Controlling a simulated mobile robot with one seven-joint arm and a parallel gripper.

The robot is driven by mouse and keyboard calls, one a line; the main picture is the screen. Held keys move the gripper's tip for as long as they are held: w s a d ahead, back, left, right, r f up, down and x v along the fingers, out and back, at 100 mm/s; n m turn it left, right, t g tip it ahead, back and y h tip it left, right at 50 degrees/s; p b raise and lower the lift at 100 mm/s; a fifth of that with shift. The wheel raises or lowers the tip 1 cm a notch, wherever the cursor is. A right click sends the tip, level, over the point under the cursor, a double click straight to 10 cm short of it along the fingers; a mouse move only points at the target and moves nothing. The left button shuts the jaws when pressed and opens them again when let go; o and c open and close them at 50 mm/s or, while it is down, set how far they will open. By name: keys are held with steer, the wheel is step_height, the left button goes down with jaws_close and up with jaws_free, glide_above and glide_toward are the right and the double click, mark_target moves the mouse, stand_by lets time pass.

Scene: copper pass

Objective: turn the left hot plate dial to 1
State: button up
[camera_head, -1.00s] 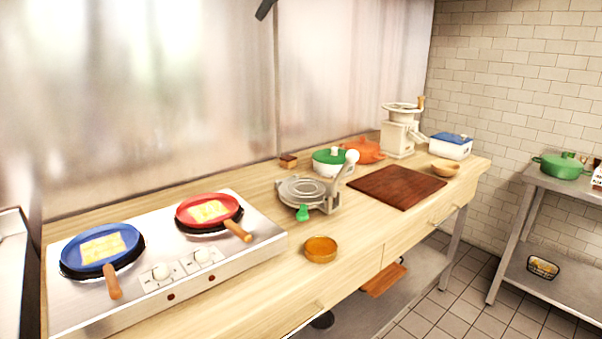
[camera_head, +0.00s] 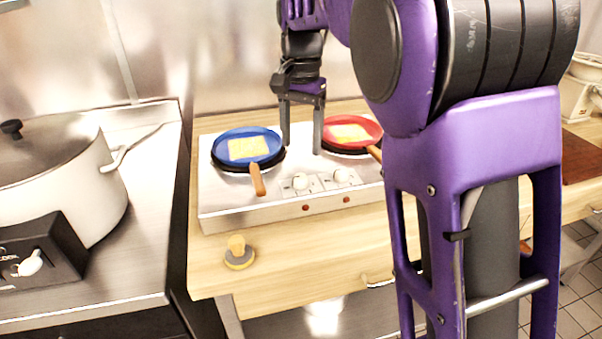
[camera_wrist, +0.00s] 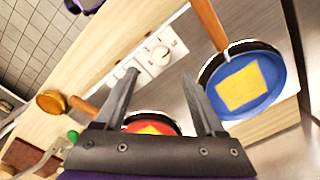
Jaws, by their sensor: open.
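The hot plate (camera_head: 230,205) is a silver two-burner unit on the wooden counter. Its left dial (camera_head: 301,181) is a white knob on a white marked plate; it also shows in the wrist view (camera_wrist: 160,55), just beyond the fingertips. The right dial (camera_head: 341,175) is beside it, and my finger covers much of it in the wrist view. I cannot read where either knob points. My gripper (camera_head: 302,148) is open and empty, fingers pointing down between the two pans, behind the dials and apart from them. In the wrist view the fingers (camera_wrist: 160,75) are spread.
A blue pan (camera_head: 232,143) and a red pan (camera_head: 368,127) with yellow food sit on the burners, close to my fingers. The blue pan's wooden handle (camera_head: 257,180) sticks out left of the dials. A yellow-topped object (camera_head: 239,254) stands on the front counter. A large pot (camera_head: 60,180) is at left.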

mark_target(301, 176)
steer(key=f, duration=0.4)
steer(key=f+b, duration=0.1)
steer(key=f, duration=0.3)
steer(key=shift+w+f, duration=0.2)
steer(key=shift+f, duration=0.2)
jaws_close()
